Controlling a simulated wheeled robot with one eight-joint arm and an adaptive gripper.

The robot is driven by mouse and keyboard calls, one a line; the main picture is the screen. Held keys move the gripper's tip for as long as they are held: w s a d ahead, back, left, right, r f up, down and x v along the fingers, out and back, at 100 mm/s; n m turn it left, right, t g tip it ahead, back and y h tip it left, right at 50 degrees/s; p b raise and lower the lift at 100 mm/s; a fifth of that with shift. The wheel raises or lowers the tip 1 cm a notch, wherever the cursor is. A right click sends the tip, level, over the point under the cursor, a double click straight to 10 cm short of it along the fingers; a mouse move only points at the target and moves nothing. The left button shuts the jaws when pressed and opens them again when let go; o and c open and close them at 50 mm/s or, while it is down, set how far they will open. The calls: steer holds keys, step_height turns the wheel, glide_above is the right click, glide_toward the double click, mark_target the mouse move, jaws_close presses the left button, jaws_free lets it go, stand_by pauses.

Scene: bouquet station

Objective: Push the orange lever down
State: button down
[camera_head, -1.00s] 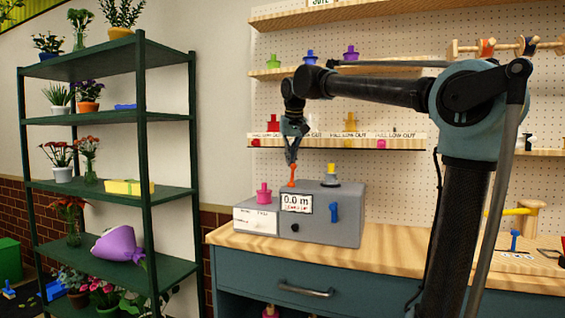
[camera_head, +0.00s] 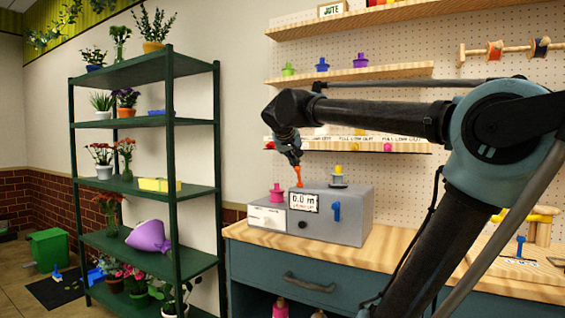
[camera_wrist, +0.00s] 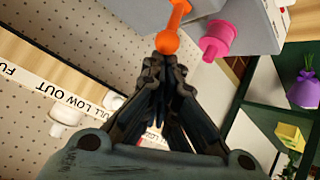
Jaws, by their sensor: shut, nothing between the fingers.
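The orange lever (camera_head: 299,175) rises from the left part of the top of a grey machine (camera_head: 345,222), which sits on the wooden counter. The lever stands close to upright in the head view. My gripper (camera_head: 295,161) is shut and empty, with its fingertips at the lever's knob. In the wrist view the orange lever (camera_wrist: 169,38) shows just beyond the fingertips of my gripper (camera_wrist: 166,62). The fingertips look very close to the knob; I cannot tell whether they touch it.
Shelves with spools (camera_head: 360,138) hang behind. A green plant rack (camera_head: 170,150) stands left.

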steer(key=shift+s+a, duration=0.2)
steer(key=shift+r, duration=0.1)
steer(key=shift+r, duration=0.65)
steer(key=shift+s, duration=0.1)
